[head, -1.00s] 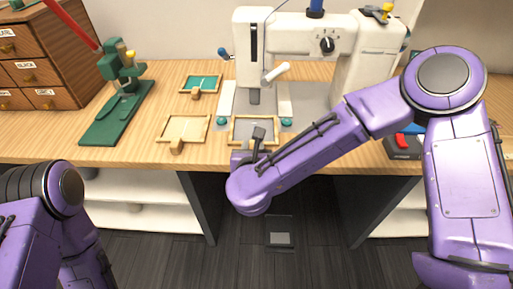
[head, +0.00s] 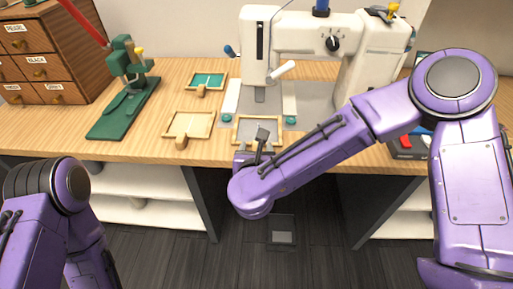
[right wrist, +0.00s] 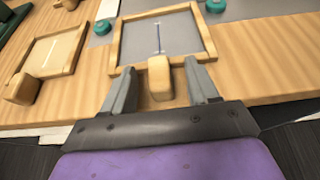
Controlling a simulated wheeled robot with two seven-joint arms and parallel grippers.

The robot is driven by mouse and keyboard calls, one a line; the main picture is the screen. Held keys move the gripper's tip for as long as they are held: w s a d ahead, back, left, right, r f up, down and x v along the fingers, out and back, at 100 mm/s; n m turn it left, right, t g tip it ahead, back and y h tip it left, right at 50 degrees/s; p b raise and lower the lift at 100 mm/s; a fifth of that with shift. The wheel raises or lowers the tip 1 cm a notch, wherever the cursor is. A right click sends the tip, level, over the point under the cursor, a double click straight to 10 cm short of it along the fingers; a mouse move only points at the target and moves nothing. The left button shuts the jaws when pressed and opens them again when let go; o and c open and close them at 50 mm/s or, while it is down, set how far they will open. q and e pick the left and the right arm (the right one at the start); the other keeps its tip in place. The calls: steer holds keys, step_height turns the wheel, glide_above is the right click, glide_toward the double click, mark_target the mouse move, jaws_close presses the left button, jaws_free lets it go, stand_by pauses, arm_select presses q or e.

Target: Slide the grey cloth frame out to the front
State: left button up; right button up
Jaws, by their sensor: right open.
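The grey cloth frame (head: 272,131) lies flat at the front of the white machine, close to the table's front edge. In the right wrist view the grey cloth frame (right wrist: 120,45) has a wooden rim, grey cloth with a dark line on it, and a wooden handle block (right wrist: 160,78) on its near side. My right gripper (right wrist: 160,80) is open, with one finger on each side of the handle block and a gap at both sides. In the head view my right wrist partly hides the frame. My left arm shows at the left, its gripper out of view.
A frame with pale cloth (head: 190,124) lies to the left, and a green-cloth frame (head: 208,81) behind it. Teal knobs (right wrist: 215,5) flank the grey frame's far side. A green stand (head: 125,105) and a drawer cabinet (head: 50,50) are at the left. The table front is clear.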

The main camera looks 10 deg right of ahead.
steer(key=v, duration=1)
